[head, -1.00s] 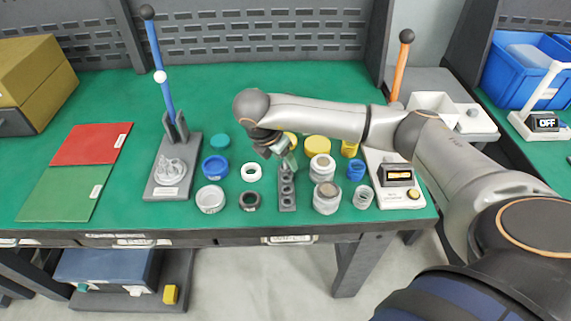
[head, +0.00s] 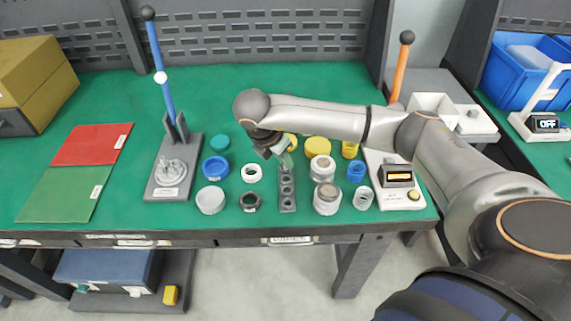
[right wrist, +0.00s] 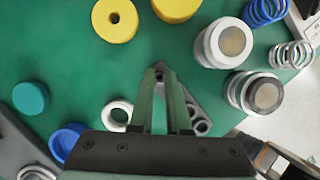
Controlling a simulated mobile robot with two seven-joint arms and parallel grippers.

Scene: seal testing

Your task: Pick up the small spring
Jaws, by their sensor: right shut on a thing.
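My right gripper (head: 286,160) reaches down at the far end of a dark narrow holder (head: 287,201) with several round holes. In the right wrist view the two greenish fingers (right wrist: 161,82) nearly meet at their tips. They are shut on a small dark piece, the small spring (right wrist: 160,76), at the end of the holder (right wrist: 190,110). The spring is tiny and mostly hidden by the fingers, and I cannot tell whether it is clear of its hole. My left gripper is not in view.
Larger springs stand to the right: blue (head: 356,171), silver (head: 363,198) and yellow (head: 350,149). A lever press (head: 163,190) is at the left.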

